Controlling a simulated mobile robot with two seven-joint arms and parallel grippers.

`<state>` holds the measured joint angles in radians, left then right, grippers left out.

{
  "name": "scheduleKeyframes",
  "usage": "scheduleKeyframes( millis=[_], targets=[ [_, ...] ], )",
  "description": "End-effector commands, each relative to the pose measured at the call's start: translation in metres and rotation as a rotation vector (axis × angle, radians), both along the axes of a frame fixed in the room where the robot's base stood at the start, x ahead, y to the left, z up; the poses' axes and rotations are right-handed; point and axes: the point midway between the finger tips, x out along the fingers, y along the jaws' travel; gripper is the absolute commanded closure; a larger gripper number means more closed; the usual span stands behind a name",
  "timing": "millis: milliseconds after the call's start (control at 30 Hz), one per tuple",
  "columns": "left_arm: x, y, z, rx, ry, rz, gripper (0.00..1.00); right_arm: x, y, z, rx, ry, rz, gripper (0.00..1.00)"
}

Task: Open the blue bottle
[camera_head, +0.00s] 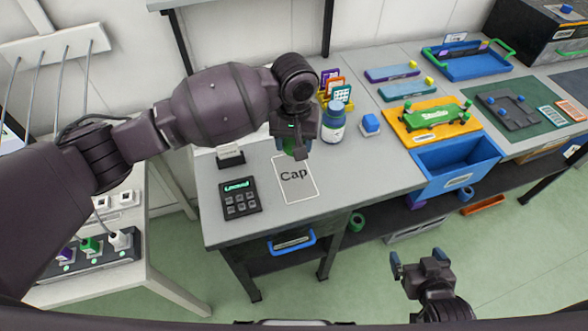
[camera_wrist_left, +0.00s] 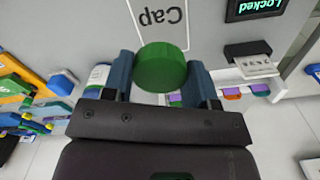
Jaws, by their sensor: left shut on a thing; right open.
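The blue bottle (camera_head: 333,128), with a pale label and a blue top, stands upright on the table behind the Cap sheet. My left gripper (camera_head: 297,148) is just left of it, near the sheet's far edge. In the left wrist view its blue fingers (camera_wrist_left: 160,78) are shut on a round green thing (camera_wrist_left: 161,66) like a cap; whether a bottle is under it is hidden. The Cap sheet (camera_head: 295,188) is bare in the head view. My right gripper (camera_head: 420,258) is open and empty, low in front of the table.
A keypad (camera_head: 240,198) with a lit display, reading Locked in the wrist view, lies left of the Cap sheet. A blue block (camera_head: 370,124) sits right of the bottle. Colored cards (camera_head: 334,84) stand behind it. A blue open bin (camera_head: 455,160) is farther right.

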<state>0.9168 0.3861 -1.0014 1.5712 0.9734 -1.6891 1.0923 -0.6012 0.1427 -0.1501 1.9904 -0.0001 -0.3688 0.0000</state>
Motion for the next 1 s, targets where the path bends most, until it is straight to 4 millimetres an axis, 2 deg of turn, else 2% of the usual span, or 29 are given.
scheduleKeyframes(
  millis=[100,300,567,800,1000],
  targets=[
    [-0.001,0.0,-0.028,0.0,0.004,0.002,0.76,0.0,0.0,-0.004,0.0,0.002,0.0,0.04],
    [0.0,0.0,-0.057,-0.001,0.001,0.0,0.76,-0.001,0.0,-0.008,0.0,0.003,0.001,0.04],
    [0.0,0.0,-0.072,-0.001,0.001,0.0,0.76,-0.001,0.001,-0.01,0.001,0.004,0.0,0.04],
    [-0.001,0.0,-0.104,0.0,0.002,0.002,0.76,-0.002,0.001,-0.015,0.001,0.007,0.0,0.04],
    [0.0,0.0,-0.107,-0.001,0.0,0.0,0.76,-0.002,0.0,-0.015,0.001,0.008,0.0,0.04]
  ],
)
